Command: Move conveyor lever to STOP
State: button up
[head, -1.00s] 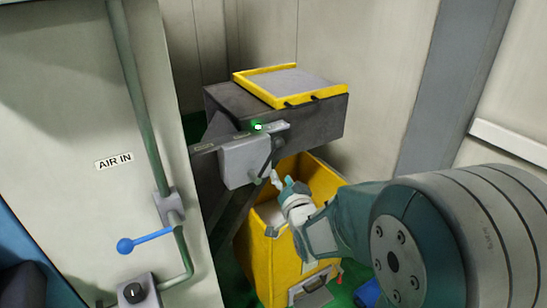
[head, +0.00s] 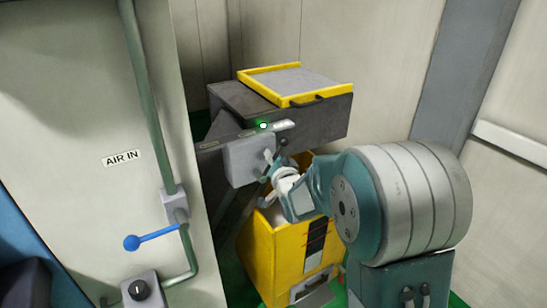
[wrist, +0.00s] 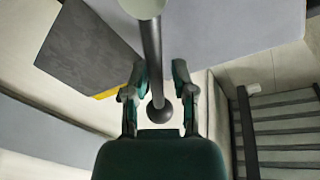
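The conveyor lever (wrist: 152,60) is a dark rod with a round ball knob (wrist: 159,116), running down from a pale round hub at the top of the wrist view. In the head view, a dark part of it (head: 283,143) shows at the right side of the grey lever box (head: 247,160). My gripper (wrist: 157,80) is open, with one finger on each side of the lever and the knob near its palm. Gaps show between rod and fingers. In the head view my gripper (head: 270,164) is at the box front and hides part of the lever. Position labels are unreadable.
A green lamp (head: 263,125) glows above the box, on the dark conveyor (head: 325,122) with a yellow-edged tray (head: 296,98). A yellow bin (head: 262,257) stands below. At left are the AIR IN cabinet (head: 80,110) and a blue-handled valve (head: 150,238).

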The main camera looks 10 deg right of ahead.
aim_at(257, 146)
jog(key=shift+d, duration=0.2)
grip_shut()
jog(key=shift+s+a+r+n+t, duration=0.25)
jog(key=shift+a+n, duration=0.25)
jog(key=shift+n, duration=0.4)
jog(key=shift+s+a+r+n+t, duration=0.15)
jog(key=shift+a+r+n, duration=0.3)
jog(key=shift+n, duration=0.45)
jog(key=shift+s+a+r+n+t+y, duration=0.15)
jog(key=shift+a+n+y, duration=0.25)
jog(key=shift+n, duration=0.5)
jog(key=shift+s+a+n+t+y, duration=0.1)
jog(key=shift+a+n+t+y, duration=0.1)
jog(key=shift+a+n, duration=0.55)
jog(key=shift+d+n, duration=0.1)
jog(key=shift+n, duration=0.15)
jog(key=o, duration=0.6)
grip_release()
jog(key=shift+r, duration=0.1)
jog(key=shift+f, duration=0.2)
